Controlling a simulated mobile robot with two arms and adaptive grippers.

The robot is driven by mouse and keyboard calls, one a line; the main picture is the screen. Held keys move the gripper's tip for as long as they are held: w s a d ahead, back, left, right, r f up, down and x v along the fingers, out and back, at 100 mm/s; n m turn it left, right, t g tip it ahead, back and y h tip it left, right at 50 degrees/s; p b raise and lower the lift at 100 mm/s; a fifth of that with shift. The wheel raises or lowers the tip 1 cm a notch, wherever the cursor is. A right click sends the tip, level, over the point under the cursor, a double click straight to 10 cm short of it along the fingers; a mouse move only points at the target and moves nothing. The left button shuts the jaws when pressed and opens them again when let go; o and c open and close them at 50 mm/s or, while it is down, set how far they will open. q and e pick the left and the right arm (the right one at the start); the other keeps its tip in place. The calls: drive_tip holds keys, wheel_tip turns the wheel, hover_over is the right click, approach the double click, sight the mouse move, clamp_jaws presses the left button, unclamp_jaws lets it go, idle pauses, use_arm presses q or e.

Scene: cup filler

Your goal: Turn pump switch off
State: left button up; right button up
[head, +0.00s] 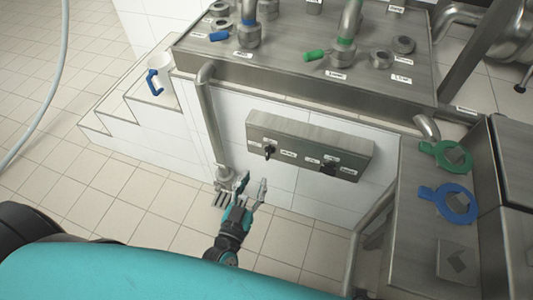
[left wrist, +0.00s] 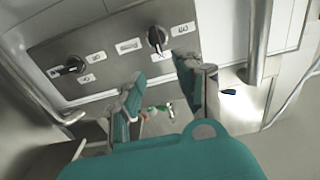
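A grey metal switch box (head: 310,145) is fixed to the white tiled wall, with a left black knob (head: 269,150) and a right black knob (head: 329,167). The labels are too small to read, so I cannot tell which knob is the pump switch. In the left wrist view the panel looks turned over, with one knob (left wrist: 157,38) near the fingers and the other knob (left wrist: 70,66) farther left. My left gripper (head: 251,188) is open and empty, below and slightly left of the left knob, apart from the box. Its spread fingers also show in the left wrist view (left wrist: 170,88). My right gripper is out of view.
A vertical steel pipe (head: 211,125) stands left of the box. A steel counter (head: 290,75) with valves overhangs above. A white cup (head: 160,75) with a blue handle stands on the tiled step. Green (head: 447,155) and blue (head: 450,203) clamps lie at right. Floor below is clear.

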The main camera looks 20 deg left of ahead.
sight(266, 153)
use_arm(q)
drive_tip(key=w, duration=0.5)
drive_tip(key=w+b, duration=0.1)
drive_tip(key=w, duration=0.4)
drive_tip(key=shift+w+d, duration=0.2)
drive_tip(key=shift+w, duration=0.1)
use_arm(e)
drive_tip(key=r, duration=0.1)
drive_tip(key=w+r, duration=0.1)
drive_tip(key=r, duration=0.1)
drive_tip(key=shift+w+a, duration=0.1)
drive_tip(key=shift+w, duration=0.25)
use_arm(q)
clamp_jaws()
